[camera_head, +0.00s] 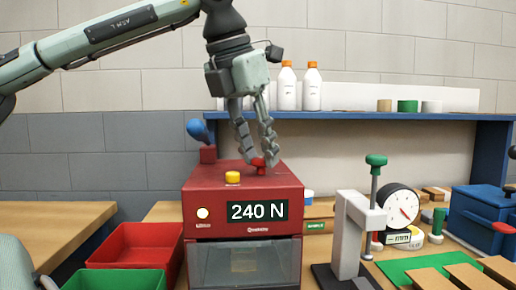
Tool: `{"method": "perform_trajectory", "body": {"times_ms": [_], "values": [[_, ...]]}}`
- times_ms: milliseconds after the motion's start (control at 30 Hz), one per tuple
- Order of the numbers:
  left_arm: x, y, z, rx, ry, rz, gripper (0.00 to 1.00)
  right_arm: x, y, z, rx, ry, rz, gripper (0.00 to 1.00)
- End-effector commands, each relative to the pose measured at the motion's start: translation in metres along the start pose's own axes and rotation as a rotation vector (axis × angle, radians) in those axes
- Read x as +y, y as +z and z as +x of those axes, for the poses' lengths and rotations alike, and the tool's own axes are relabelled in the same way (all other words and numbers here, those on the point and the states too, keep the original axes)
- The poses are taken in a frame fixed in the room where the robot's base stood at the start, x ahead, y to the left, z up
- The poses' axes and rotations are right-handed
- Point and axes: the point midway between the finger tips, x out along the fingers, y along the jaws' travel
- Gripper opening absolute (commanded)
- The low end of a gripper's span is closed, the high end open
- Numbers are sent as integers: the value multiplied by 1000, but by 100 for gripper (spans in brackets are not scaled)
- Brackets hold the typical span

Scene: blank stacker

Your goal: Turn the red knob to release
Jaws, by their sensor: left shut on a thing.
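The red knob (258,162) stands on top of the red machine (243,205), to the right of a yellow button (232,177). My left gripper (258,163) comes down from above, and its fingers are shut on the red knob, partly hiding it. The machine's front display (257,211) reads 240 N, and a round light (203,213) beside it glows pale. A clear window below the display shows a pale block (243,260) inside. My right gripper is not in view.
A blue-handled lever (198,130) rises at the machine's back left. Red (140,240) and green (115,278) bins stand to the left. A grey press with a green knob (376,160), a dial gauge (401,207) and a blue box (480,215) stand right. White bottles (312,92) sit on the blue shelf.

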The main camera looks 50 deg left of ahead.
Motion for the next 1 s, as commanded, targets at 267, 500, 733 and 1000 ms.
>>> {"method": "perform_trajectory", "body": {"times_ms": [267, 500, 733, 1000], "values": [[1, 0, 0, -1, -38, 84, 0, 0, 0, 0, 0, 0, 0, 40], [3, 1, 0, -3, -111, 258, 0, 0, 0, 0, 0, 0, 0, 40], [5, 2, 0, -2, -194, 460, 0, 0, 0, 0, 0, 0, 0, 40], [6, 3, 1, -1, -292, 696, 0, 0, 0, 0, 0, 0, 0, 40]]}}
